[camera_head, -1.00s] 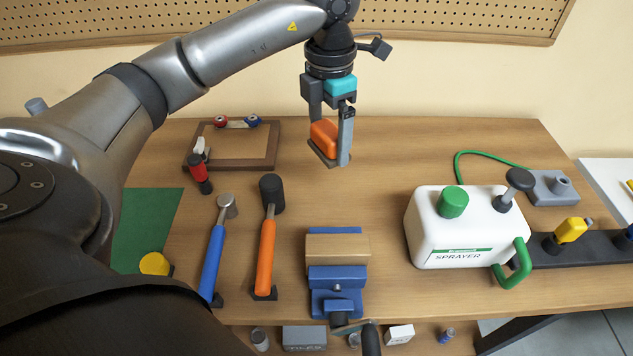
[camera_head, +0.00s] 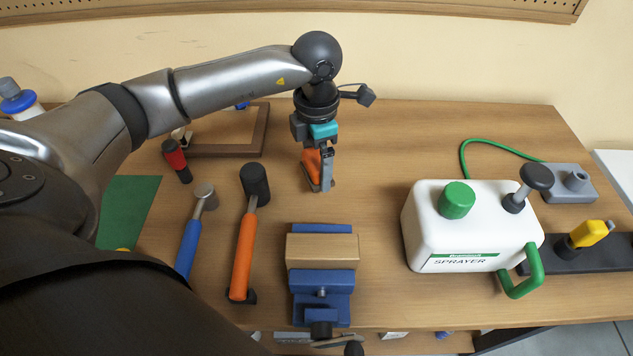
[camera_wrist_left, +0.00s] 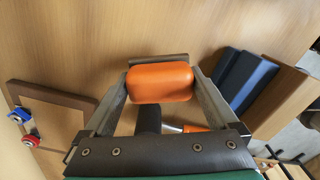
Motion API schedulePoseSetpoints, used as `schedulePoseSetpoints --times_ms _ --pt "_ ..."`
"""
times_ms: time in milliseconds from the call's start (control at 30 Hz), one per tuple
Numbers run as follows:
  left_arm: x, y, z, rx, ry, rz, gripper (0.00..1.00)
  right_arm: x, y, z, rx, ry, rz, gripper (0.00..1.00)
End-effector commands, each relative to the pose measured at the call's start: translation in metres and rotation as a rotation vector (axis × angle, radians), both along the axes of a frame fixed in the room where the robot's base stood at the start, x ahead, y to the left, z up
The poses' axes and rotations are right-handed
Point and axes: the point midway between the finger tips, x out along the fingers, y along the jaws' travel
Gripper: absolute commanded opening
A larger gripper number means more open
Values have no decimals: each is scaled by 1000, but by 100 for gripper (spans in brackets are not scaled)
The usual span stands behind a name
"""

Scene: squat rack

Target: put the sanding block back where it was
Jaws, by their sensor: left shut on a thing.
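The sanding block (camera_head: 312,162) is orange with a flat darker base. My left gripper (camera_head: 322,186) is shut on it, over the back middle of the workbench, behind the blue vise (camera_head: 322,282). In the left wrist view the orange body of the sanding block (camera_wrist_left: 160,84) sits between the two fingers of my left gripper (camera_wrist_left: 162,92). Part of the block is hidden by a finger in the head view. I cannot tell whether its base touches the bench. My right gripper is not in view.
An orange-handled mallet (camera_head: 243,255) and a blue-handled hammer (camera_head: 188,246) lie left of the vise. A wooden frame (camera_head: 262,130) and a red-handled tool (camera_head: 176,160) are at the back left. A white sprayer (camera_head: 470,232) stands right. Bench around the block is clear.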

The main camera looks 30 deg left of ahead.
Motion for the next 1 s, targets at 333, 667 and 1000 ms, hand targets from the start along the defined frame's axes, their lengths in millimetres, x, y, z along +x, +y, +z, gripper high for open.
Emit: schedulePoseSetpoints --times_ms 333,667,1000 --pt "-1 0 -33 0 2 0 41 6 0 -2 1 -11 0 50" --pt "0 0 -59 0 -1 0 41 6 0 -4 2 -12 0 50" --pt "0 0 -62 1 -1 0 100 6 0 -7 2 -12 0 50"
